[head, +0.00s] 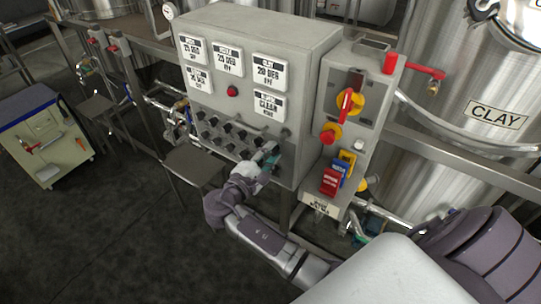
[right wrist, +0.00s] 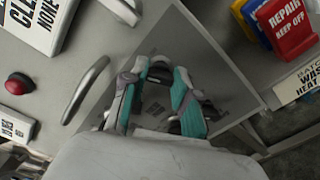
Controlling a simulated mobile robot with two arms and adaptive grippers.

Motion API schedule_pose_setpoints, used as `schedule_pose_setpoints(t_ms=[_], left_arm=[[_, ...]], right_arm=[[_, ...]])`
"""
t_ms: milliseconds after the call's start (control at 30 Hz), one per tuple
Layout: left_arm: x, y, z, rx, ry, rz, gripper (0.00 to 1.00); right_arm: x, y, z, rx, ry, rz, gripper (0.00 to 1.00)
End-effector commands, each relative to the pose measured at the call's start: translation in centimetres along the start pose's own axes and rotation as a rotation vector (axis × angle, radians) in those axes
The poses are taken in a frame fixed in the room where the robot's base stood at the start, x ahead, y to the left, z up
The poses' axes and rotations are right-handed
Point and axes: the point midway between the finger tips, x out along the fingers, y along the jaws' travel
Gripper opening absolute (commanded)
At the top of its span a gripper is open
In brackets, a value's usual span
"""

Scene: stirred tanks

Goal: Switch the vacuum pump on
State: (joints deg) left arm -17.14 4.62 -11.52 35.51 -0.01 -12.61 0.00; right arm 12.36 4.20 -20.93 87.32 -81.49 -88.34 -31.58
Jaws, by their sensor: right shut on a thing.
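The grey control panel (head: 225,50) has rows of small black switches (head: 228,125) on its lower front. I cannot read which one belongs to the vacuum pump. My right gripper (head: 268,156), with teal finger pads, is at the lower right end of these switches. In the right wrist view my right gripper (right wrist: 160,72) has its fingers closed around a small dark part, seemingly a black switch knob, against the panel face. The fingers hide most of it. My left gripper is not in view.
A red lamp or button (head: 232,91) and label displays (head: 269,72) sit above the switches. To the right is a narrower panel (head: 365,125) with yellow and red rotary switches, and a red "REPAIR KEEP OFF" tag (right wrist: 290,28). A steel "CLAY" tank (head: 470,150) stands behind.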

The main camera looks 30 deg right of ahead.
Motion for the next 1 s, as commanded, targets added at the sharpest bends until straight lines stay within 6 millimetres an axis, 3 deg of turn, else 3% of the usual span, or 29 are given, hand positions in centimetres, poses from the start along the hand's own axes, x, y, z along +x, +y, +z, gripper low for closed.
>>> schedule_pose_setpoints(t_ms=[700,1000], left_arm=[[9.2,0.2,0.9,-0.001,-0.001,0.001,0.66],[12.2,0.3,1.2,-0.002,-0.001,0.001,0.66]], right_arm=[[0.0,-0.8,-0.3,0.637,-0.001,-0.004,0.00],[-0.1,-0.6,-0.3,0.843,-0.001,-0.004,0.00]])
